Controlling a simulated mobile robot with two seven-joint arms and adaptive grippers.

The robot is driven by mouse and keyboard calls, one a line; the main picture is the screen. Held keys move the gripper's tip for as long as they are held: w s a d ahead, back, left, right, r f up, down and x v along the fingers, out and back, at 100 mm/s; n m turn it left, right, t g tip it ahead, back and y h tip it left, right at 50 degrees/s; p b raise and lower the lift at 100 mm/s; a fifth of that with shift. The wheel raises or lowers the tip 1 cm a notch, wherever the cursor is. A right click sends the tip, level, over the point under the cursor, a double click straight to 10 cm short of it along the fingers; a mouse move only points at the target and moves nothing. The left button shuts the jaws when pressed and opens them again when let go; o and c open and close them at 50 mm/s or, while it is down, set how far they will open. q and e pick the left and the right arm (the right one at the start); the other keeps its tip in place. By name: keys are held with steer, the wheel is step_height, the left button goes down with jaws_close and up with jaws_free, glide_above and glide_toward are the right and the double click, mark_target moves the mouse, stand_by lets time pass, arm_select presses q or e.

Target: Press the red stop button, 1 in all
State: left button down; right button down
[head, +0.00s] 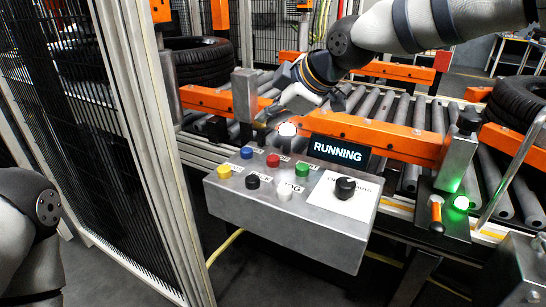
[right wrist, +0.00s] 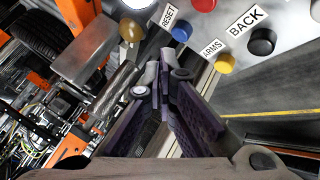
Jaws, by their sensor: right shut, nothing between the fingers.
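The red button (head: 273,160) sits on the sloped grey control box (head: 290,230), in the back row between blue and green buttons. A red button (right wrist: 204,5) also shows at the top edge of the right wrist view. My right gripper (head: 276,103) is behind and above the box, over the conveyor side, apart from the red button. In the right wrist view its fingers (right wrist: 162,70) are together with nothing between them. My left gripper is out of view; only part of my left arm shows at the left edge.
The box also has blue (head: 246,152), yellow (head: 224,170), black (head: 252,181), white (head: 284,193) and green (head: 302,169) buttons and a black knob (head: 345,187). A display (head: 338,151) reads RUNNING. An orange conveyor rail (head: 390,138) runs behind; a mesh fence (head: 85,110) stands left.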

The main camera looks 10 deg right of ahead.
glide_above(271, 160)
step_height(271, 160, down, 4)
steer(key=shift+f, duration=1.1)
stand_by(0.6)
steer(key=shift+w+f, duration=0.1)
steer(key=shift+f, duration=0.75)
stand_by(0.5)
steer(key=shift+r, duration=0.95)
